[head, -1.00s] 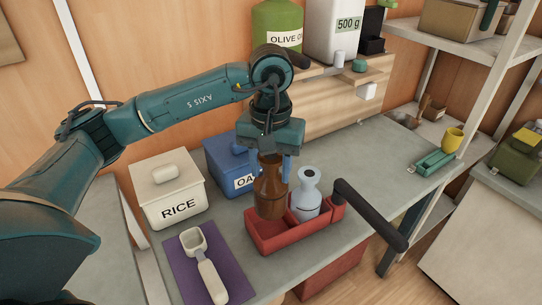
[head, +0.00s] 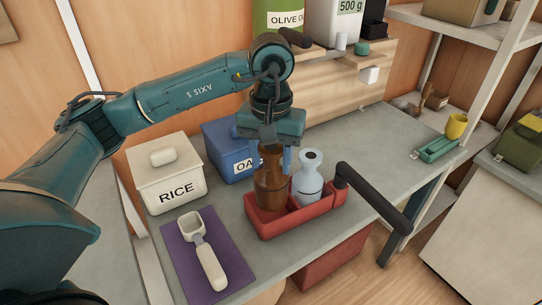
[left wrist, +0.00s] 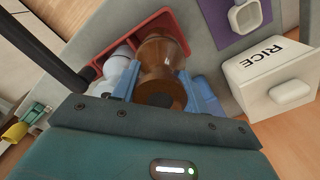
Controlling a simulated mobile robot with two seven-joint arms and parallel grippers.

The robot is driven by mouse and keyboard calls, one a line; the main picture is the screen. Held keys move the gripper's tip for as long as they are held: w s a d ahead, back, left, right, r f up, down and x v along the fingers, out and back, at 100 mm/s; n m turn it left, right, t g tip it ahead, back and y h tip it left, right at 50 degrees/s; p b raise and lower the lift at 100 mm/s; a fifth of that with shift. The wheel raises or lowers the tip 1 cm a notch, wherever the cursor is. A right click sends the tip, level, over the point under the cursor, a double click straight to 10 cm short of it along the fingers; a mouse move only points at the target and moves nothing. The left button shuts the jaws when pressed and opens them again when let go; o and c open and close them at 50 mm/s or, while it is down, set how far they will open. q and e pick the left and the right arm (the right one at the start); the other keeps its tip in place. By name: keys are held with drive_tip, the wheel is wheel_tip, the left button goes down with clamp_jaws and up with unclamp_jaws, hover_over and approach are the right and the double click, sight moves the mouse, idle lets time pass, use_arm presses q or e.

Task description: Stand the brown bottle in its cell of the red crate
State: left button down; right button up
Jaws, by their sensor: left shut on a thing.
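The brown bottle (head: 270,184) is upright in the left cell of the red crate (head: 300,224), its lower part hidden by the crate wall. My left gripper (head: 271,156) is above the crate, pointing down, with its blue fingers shut on the bottle's neck. In the left wrist view the brown bottle (left wrist: 160,65) shows between the two fingers (left wrist: 158,92), over the red crate (left wrist: 147,28). I cannot tell whether its base touches the crate floor. My right gripper is not in view.
A pale blue-grey bottle (head: 308,180) stands in the crate's right cell. A black handle (head: 372,200) sticks out at the crate's right end. The rice box (head: 167,178), a blue box (head: 226,150) and a scoop (head: 206,255) on a purple mat are to the left.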

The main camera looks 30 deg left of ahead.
sight(271, 180)
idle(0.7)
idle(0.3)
use_arm(q)
drive_tip(key=shift+f+b, duration=2.8)
drive_tip(key=shift+f, duration=0.05)
idle(1.3)
idle(0.7)
drive_tip(key=c, duration=0.7)
unclamp_jaws()
